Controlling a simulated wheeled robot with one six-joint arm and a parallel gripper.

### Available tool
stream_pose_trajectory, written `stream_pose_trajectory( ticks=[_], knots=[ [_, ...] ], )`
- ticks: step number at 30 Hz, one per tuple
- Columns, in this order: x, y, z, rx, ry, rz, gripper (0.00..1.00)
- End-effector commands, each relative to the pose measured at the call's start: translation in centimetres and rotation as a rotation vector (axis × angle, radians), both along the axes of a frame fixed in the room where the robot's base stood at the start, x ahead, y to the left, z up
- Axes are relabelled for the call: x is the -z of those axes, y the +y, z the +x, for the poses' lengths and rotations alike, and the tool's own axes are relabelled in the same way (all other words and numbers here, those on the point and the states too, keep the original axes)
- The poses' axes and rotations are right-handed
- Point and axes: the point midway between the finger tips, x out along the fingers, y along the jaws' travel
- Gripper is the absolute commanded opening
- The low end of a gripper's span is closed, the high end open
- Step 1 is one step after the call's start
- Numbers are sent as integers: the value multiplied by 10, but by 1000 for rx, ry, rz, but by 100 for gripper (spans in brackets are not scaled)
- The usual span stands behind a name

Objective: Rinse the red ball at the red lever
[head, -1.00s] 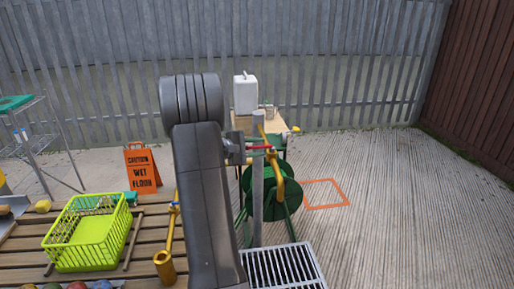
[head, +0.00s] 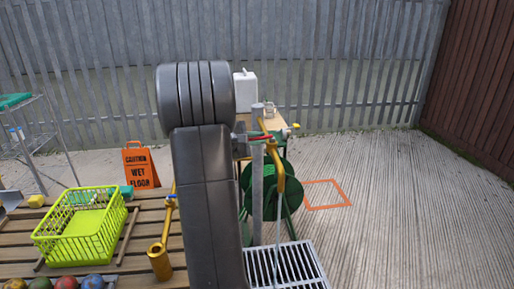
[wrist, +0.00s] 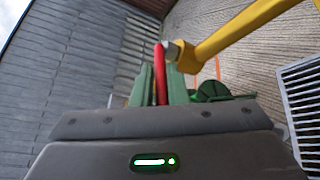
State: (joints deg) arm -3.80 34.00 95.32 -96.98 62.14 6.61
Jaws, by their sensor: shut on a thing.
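The red lever (head: 260,138) sits at the yellow tap pipe (head: 280,170) on a grey post (head: 257,190). My gripper (wrist: 161,88) is shut on the red lever (wrist: 160,72), which lies between its green fingers in the wrist view. In the head view my arm partly hides the gripper. A thin pale stream (head: 279,225), seemingly water, falls from the pipe's mouth to the floor grate (head: 285,268). A red ball (head: 66,283) is partly cut off at the bottom left, among several coloured balls.
A lime basket (head: 75,250) and a brass cup-ended tool (head: 160,262) are on the slatted wooden table (head: 118,268). A green hose reel (head: 285,200) stands behind the post. An orange wet-floor sign (head: 141,167) stands left.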

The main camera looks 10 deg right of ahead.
Motion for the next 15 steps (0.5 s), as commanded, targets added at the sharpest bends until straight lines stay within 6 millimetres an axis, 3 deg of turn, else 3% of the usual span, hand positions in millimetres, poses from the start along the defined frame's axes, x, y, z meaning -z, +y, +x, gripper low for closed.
stream_pose_trajectory(
  ticks=[1, 15],
  knots=[
    [7, -1, -2, -17, -1, 0, 0],
    [3, -1, -6, -107, 5, 0, 0]
  ],
)
